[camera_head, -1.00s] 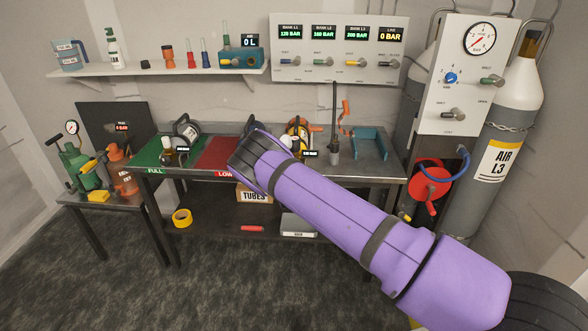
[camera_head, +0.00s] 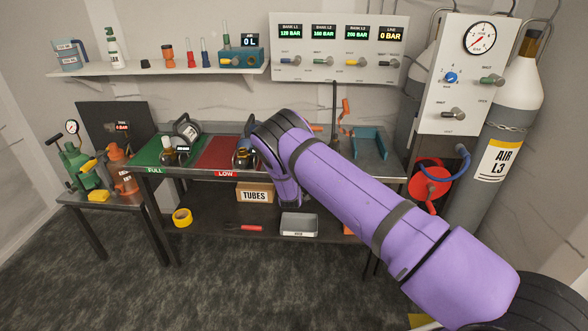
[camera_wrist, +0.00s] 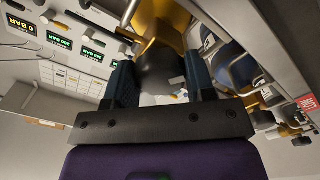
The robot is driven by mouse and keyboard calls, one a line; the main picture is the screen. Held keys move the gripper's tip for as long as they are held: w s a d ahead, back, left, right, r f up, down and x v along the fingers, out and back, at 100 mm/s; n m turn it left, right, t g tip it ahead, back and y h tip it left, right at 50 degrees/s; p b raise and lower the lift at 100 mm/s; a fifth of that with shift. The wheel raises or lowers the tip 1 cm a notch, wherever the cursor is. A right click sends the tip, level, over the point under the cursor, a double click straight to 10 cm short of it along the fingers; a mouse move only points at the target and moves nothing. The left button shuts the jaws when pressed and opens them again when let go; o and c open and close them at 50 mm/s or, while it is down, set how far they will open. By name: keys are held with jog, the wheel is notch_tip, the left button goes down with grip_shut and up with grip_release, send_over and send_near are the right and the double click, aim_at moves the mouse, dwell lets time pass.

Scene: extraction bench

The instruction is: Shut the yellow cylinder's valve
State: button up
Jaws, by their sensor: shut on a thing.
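In the wrist view, my gripper (camera_wrist: 158,82) has its two dark fingers closed on either side of a dark round valve knob (camera_wrist: 158,68). The knob sits against a yellow-gold body (camera_wrist: 168,44), which appears to be the yellow cylinder and its valve. I cannot tell from this view how far the knob is turned. In the head view, my purple arm reaches over the bench and hides the gripper and the yellow cylinder.
The bench (camera_head: 392,172) holds a green FULL mat (camera_head: 150,152) and a red LOW mat (camera_head: 215,150). A blue-bodied cylinder (camera_head: 241,158) stands beside my arm. A control panel (camera_head: 340,75) hangs behind. A blue holder (camera_head: 371,143) stands at right.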

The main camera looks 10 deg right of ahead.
jog(key=m, duration=0.7)
jog(key=shift+f, duration=0.1)
jog(key=m, duration=0.4)
jog(key=shift+a, duration=0.1)
jog(key=m, duration=0.3)
jog(key=shift+m, duration=0.4)
jog(key=m, duration=0.3)
jog(key=shift+m, duration=0.3)
jog(key=m, duration=0.3)
jog(key=shift+a+m, duration=0.1)
jog(key=shift+m, duration=0.2)
jog(key=m, duration=0.4)
jog(key=shift+m, duration=1.6)
